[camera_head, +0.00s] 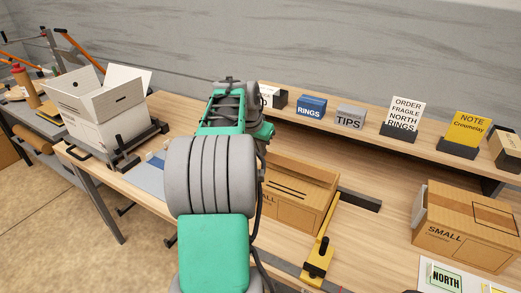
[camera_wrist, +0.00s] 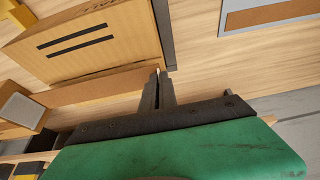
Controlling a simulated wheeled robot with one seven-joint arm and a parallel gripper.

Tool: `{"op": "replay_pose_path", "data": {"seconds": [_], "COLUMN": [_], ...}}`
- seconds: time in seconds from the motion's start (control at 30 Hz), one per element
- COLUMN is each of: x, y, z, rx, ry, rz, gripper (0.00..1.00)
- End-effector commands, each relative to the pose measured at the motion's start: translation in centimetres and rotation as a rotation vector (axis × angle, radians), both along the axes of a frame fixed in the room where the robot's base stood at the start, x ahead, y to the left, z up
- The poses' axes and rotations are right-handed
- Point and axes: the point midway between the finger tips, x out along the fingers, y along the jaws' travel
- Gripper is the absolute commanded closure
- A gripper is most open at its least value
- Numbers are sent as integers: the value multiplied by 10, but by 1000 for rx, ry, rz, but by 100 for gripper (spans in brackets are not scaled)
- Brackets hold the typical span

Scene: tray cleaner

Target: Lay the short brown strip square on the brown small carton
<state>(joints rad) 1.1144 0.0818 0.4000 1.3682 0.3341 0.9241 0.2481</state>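The brown small carton (camera_head: 300,180) stands on the bench right of my arm in the head view. In the wrist view its top (camera_wrist: 90,42) carries two black stripes. A flat brown strip (camera_wrist: 270,14) lies on a grey-blue mat at the top right of the wrist view, cut off by the frame. I cannot tell whether it is the short one.
A dark bar (camera_wrist: 164,30) runs along one carton side. A yellow clamp (camera_head: 320,250) stands at its front right. Another SMALL carton (camera_head: 450,225) stands at the right. An open white box (camera_head: 85,125) stands left. The blue mat (camera_head: 150,178) is beside my arm. Signs line the back shelf.

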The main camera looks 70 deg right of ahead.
Motion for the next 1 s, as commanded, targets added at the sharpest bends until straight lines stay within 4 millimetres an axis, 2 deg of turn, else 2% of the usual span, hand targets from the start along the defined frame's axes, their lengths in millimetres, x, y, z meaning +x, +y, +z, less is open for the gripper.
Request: {"op": "replay_pose_path", "data": {"seconds": [0.2, 0.6, 1.0], "x": [1, 1, 1], "y": [4, 5, 5], "z": [-1, -35, -36], "rx": [0, 0, 0], "ry": [2, 3, 3], "rz": [2, 2, 2], "gripper": [100, 100, 100]}}
